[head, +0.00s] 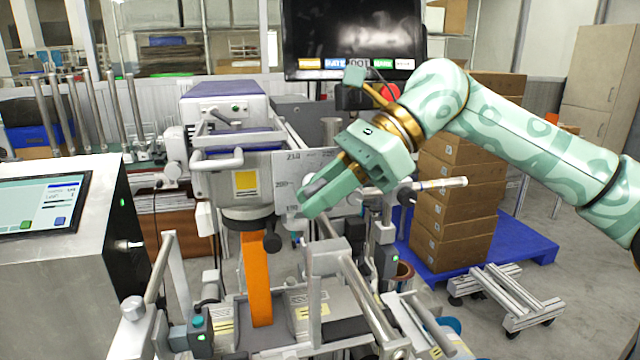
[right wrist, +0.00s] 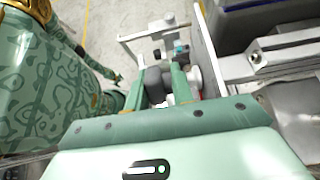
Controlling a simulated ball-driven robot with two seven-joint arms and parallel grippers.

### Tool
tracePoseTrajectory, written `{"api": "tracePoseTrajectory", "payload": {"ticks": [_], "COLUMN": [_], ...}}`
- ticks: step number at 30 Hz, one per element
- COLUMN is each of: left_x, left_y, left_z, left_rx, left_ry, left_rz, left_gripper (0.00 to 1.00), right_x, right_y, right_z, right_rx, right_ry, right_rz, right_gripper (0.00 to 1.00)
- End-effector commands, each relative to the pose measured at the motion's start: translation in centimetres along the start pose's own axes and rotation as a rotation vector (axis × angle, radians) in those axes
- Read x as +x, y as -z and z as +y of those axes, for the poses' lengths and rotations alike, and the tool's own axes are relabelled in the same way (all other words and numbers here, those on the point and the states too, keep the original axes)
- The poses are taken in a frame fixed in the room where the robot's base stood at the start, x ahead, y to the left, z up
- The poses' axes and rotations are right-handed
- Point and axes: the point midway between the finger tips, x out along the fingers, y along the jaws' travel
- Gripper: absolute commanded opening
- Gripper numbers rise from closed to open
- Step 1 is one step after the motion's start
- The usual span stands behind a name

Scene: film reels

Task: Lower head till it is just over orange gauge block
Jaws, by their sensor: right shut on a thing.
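The machine head (head: 233,178) is a grey and purple housing with a yellow label and a dark round collar underneath. The orange gauge block (head: 257,280) is a tall upright bar on the machine bed below it. Its top meets the underside of the head in the picture; I cannot tell whether there is a gap. My right gripper (head: 322,192) is at the right side of the head, by the scale plate (head: 290,172). It is shut on a dark grip (right wrist: 156,84), seen between the fingers in the right wrist view. My left gripper is not in view.
A control screen (head: 42,205) stands at left. Metal rails and clamps (head: 325,255) crowd the front. Stacked cartons (head: 455,215) sit on a blue pallet (head: 520,240) at right, with a low metal frame (head: 510,295) on the floor before it. A monitor (head: 352,38) is behind.

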Motion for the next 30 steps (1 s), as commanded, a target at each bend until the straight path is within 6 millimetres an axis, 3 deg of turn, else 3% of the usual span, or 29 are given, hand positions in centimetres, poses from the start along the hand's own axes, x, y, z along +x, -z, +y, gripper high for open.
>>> {"api": "tracePoseTrajectory", "payload": {"ticks": [9, 10, 11, 12, 25, 30], "left_x": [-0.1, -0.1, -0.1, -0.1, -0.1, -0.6], "left_y": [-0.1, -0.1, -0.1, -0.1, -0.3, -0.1], "left_z": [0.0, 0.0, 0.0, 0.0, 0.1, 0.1], "left_rx": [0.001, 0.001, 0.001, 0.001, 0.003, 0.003], "left_ry": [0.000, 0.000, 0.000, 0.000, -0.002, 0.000], "left_rz": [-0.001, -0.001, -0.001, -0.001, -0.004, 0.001], "left_gripper": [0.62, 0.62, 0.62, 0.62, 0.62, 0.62], "right_x": [-0.3, -0.3, -0.3, -0.3, -0.3, -2.5], "right_y": [-0.6, -0.6, -0.6, -0.6, -0.2, -0.3], "right_z": [0.3, 0.3, 0.3, 0.2, 0.1, 0.0], "right_rx": [-0.006, -0.006, -0.006, -0.006, -0.002, -0.001], "right_ry": [-0.002, -0.002, -0.002, -0.002, 0.001, 0.004], "right_rz": [-0.007, -0.007, -0.007, -0.007, -0.002, -0.002], "right_gripper": [0.01, 0.27, 0.35, 0.37, 0.37, 0.37]}}
